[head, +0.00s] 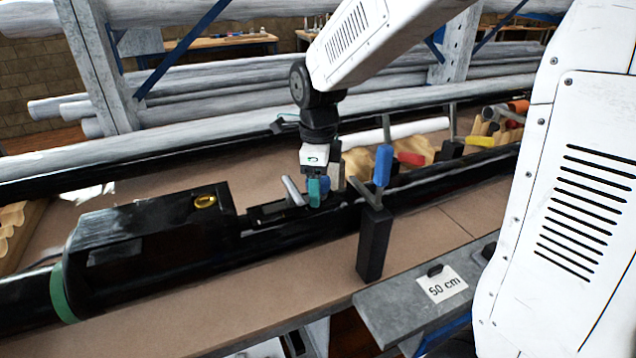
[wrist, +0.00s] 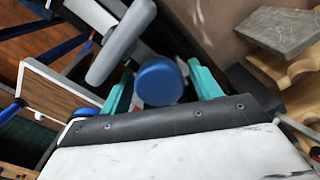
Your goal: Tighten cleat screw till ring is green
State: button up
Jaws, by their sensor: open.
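My gripper (head: 318,192) points down over the black mast (head: 300,225), its teal fingers apart. A round blue knob, likely the cleat screw's head (head: 325,185), is at the fingers. In the wrist view the blue knob (wrist: 160,82) lies between the open fingertips (wrist: 162,88), with a gap on each side. I cannot tell how deep the fingers reach around it. A grey cleat horn (head: 292,190) is just left of the fingers; it is large at upper left in the wrist view (wrist: 121,42). A yellow ring (head: 205,201) shows on the black housing to the left. The screw's shank is hidden.
A blue-handled clamp (head: 383,165) with a black block (head: 374,244) stands right of my gripper. Yellow (head: 480,141) and red (head: 411,159) handles lie farther right. A "50 cm" label (head: 442,284) is on the grey ledge. The brown bench top (head: 270,290) in front is clear.

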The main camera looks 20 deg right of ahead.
jog(key=shift+r, duration=2.5)
jog(key=shift+r, duration=0.15)
jog(key=n, duration=0.2)
jog(key=r+n, duration=0.1)
jog(key=n, duration=0.8)
jog(key=shift+r, duration=0.2)
jog(key=shift+f+n, duration=0.2)
jog(key=shift+n, duration=0.3)
jog(key=shift+f, duration=3.2)
jog(key=c, duration=1.1)
jog(key=shift+o, duration=0.2)
